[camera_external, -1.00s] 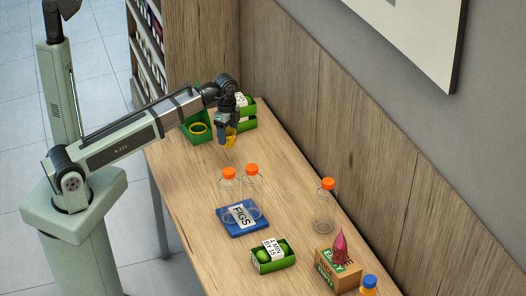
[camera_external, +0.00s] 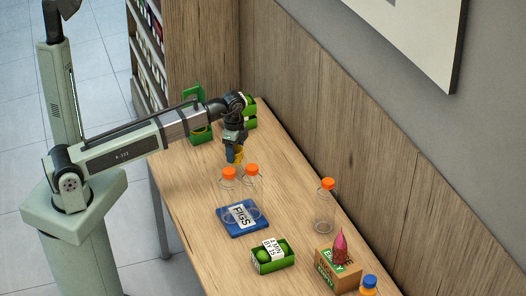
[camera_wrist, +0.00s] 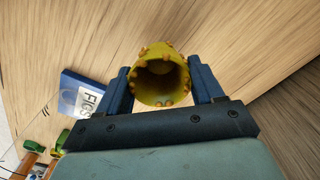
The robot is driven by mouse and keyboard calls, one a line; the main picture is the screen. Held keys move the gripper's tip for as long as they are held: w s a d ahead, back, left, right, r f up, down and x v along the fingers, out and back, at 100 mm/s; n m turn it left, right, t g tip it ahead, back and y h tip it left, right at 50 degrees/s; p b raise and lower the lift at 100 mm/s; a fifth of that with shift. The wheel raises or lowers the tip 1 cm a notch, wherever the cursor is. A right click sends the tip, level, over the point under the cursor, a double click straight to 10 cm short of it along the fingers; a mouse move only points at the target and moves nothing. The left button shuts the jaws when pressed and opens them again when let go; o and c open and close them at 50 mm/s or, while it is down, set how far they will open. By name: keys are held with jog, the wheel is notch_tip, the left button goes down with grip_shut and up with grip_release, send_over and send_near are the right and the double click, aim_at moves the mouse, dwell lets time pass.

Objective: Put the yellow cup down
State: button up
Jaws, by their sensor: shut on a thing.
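The yellow cup (camera_wrist: 163,76) sits between the two blue fingers of my gripper (camera_wrist: 161,88) in the wrist view, its dark open mouth toward the camera and small knobs around its rim. My gripper is shut on it. In the external view my gripper (camera_external: 235,155) hangs over the table, just behind the orange-capped bottles, and the cup (camera_external: 239,156) shows only as a small yellow patch, partly hidden by the fingers. I cannot tell the exact gap between the cup and the table.
Two clear orange-capped bottles (camera_external: 228,185) stand by the blue FIGS box (camera_external: 229,222). A green crate (camera_external: 265,262) and a cardboard box (camera_external: 335,277) are nearer. A lone bottle (camera_external: 325,209) stands right. Green boxes (camera_external: 250,115) are at the back. The table (camera_external: 290,180) is bare between the bottles.

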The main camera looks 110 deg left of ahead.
aim_at(235, 164)
jog(key=shift+f, duration=3.3)
jog(key=shift+f, duration=0.15)
jog(key=o, duration=1)
notch_tip(235, 164, up, 12)
jog(key=shift+r, duration=0.15)
